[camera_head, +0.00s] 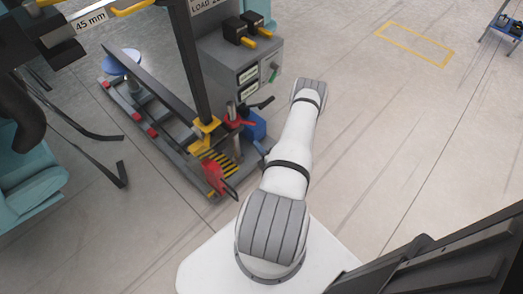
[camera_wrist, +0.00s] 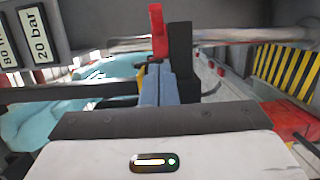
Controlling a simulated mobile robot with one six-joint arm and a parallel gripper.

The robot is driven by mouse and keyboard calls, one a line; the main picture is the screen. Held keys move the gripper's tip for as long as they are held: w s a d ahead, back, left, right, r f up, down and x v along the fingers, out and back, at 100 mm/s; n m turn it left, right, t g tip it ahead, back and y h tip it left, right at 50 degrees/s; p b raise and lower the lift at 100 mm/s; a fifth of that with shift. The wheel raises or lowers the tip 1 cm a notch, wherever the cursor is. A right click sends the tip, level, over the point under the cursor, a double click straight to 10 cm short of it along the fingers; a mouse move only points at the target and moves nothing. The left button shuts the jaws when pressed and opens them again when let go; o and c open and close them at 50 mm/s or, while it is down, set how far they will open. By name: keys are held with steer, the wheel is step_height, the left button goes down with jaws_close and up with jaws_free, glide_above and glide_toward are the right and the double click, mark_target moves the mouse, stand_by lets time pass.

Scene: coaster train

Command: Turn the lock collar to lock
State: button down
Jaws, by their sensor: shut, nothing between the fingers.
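My gripper (camera_wrist: 158,82) is in the lower middle of the wrist view, with its blue-grey fingers together and nothing between them. A red upright piece (camera_wrist: 157,32) stands just beyond the fingertips, with a black block (camera_wrist: 181,50) to its right. I cannot tell whether the fingers touch either. In the head view, a red part (camera_head: 234,123) that looks like the lock collar sits around a grey post at the near end of the machine. A black lever (camera_head: 262,103) is beside it. My arm hides part of this area, and the collar's turned position is unclear.
A grey control cabinet (camera_head: 238,66) stands behind the post. In the wrist view, a grey pipe (camera_wrist: 230,38) crosses behind. Open floor (camera_head: 400,130) lies to the right.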

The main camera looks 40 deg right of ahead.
mark_target(248, 124)
steer(key=w+d, duration=0.1)
steer(key=w, duration=0.1)
steer(key=w+d, duration=0.1)
steer(key=w, duration=0.2)
steer(key=w+d+b, duration=0.1)
steer(key=w, duration=0.1)
steer(key=shift+w+d, duration=0.4)
steer(key=shift+d, duration=0.1)
